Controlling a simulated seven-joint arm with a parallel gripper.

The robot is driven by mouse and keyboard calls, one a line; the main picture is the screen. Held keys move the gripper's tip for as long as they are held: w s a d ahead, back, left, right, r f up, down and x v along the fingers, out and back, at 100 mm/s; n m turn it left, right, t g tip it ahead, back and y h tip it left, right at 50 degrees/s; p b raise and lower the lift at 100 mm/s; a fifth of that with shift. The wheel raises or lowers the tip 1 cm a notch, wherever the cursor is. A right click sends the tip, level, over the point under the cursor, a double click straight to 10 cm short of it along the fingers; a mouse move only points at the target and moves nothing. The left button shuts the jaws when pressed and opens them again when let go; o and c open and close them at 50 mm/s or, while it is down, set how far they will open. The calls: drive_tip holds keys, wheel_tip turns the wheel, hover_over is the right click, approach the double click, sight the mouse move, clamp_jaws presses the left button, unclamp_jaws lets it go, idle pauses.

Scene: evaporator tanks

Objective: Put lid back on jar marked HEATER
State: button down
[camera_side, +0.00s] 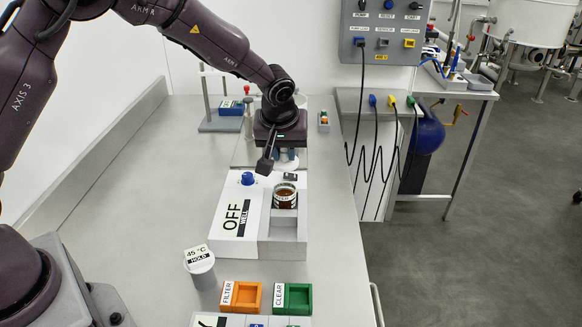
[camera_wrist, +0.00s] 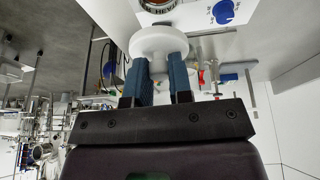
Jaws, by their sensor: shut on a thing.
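My gripper (camera_side: 287,158) is shut on a white round lid, seen clearly in the wrist view (camera_wrist: 160,40) between two blue fingers. In the side view the lid is mostly hidden by the wrist and fingers. An open glass jar (camera_side: 285,197) with red-brown liquid stands in the well of the white unit (camera_side: 232,222) marked OFF and WELL. My gripper is behind the jar, apart from it. The jar's rim also shows at the top of the wrist view (camera_wrist: 157,5). I cannot read a HEATER marking on it.
A blue knob (camera_side: 248,178) is left of the jar on the unit. A grey cup (camera_side: 200,268) marked 45 °C HOLD, an orange FILTER tray (camera_side: 241,297) and a green CLEAR tray (camera_side: 293,298) are in front. A stand (camera_side: 221,122) is behind left.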

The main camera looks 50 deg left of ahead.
drive_tip(key=shift+w+a+r, duration=0.1)
drive_tip(key=shift+a+r, duration=0.1)
drive_tip(key=shift+a, duration=0.05)
drive_tip(key=shift+f, duration=3.15)
drive_tip(key=shift+f, duration=0.15)
drive_tip(key=shift+c, duration=2.4)
unclamp_jaws()
drive_tip(key=shift+r, duration=3.55)
